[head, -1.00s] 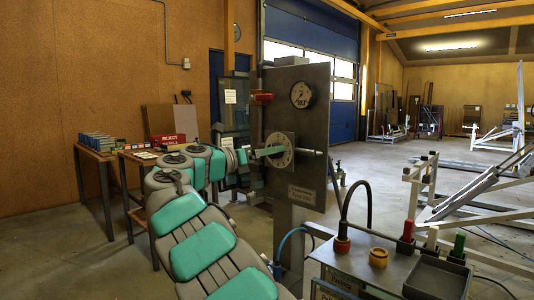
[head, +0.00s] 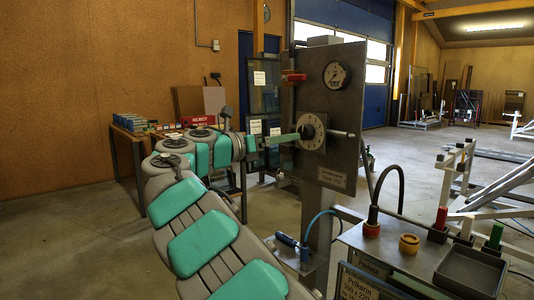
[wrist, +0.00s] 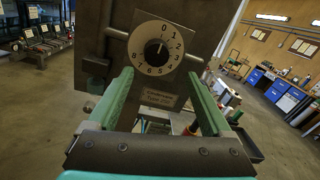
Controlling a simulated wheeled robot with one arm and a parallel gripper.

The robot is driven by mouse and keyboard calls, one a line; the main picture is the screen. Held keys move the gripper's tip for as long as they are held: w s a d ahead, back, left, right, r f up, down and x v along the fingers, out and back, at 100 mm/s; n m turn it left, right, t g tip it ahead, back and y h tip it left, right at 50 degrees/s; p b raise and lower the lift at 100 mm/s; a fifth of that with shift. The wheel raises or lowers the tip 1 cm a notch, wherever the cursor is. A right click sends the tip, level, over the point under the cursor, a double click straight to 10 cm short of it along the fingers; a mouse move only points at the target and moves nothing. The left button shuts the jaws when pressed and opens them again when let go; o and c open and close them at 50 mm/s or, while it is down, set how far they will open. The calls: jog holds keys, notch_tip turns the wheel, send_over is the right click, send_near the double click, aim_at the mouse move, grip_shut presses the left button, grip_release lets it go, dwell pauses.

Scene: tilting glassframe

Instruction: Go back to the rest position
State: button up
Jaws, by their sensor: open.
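My gripper (wrist: 159,102) is open, with its two green fingers apart and nothing between them in the wrist view. It faces a grey upright panel (wrist: 192,45) that carries a round numbered dial (wrist: 158,47). In the head view, my arm reaches toward the same panel (head: 335,125) and dial (head: 312,130). One green finger of my gripper (head: 283,138) shows just left of the dial. I cannot tell from there whether it touches the panel.
A bench with a dark tray (head: 470,270), a yellow-ringed fitting (head: 409,244) and a black hose (head: 388,172) stands at front right. A side table with boxes (head: 128,122) is at left. A white frame (head: 490,190) stands at right. Open floor (head: 60,240) lies at left.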

jog(key=s+d+f+m+g+y, duration=0.1)
jog(key=s+d+f+m+g, duration=0.2)
jog(key=d, duration=0.4)
jog(key=s+d+f+m+g+y, duration=0.1)
jog(key=s+d+f+m+g, duration=0.1)
jog(key=s+d+f+m, duration=0.4)
jog(key=s+d+f+m+g+y, duration=0.2)
jog(key=s+d+f+m, duration=0.1)
jog(key=s+f, duration=0.3)
jog(key=s+d+f+m+g+y, duration=0.1)
jog(key=s+d+f+m+y, duration=0.2)
jog(key=s, duration=0.4)
jog(key=s+a+f+m+g+y, duration=0.1)
jog(key=s+a+f+m, duration=0.3)
jog(key=s, duration=0.5)
jog(key=s+a+f+m+g+y, duration=0.1)
jog(key=s+a+f+m+y, duration=0.3)
jog(key=s+f, duration=0.5)
jog(key=s+a+f+m+g+y, duration=0.1)
jog(key=s+a+f+m+y, duration=0.2)
jog(key=s, duration=0.7)
notch_tip(320, 180, down, 4)
jog(key=shift+s+a+r+m, duration=0.2)
jog(key=shift+a+m, duration=0.4)
jog(key=shift+a, duration=0.4)
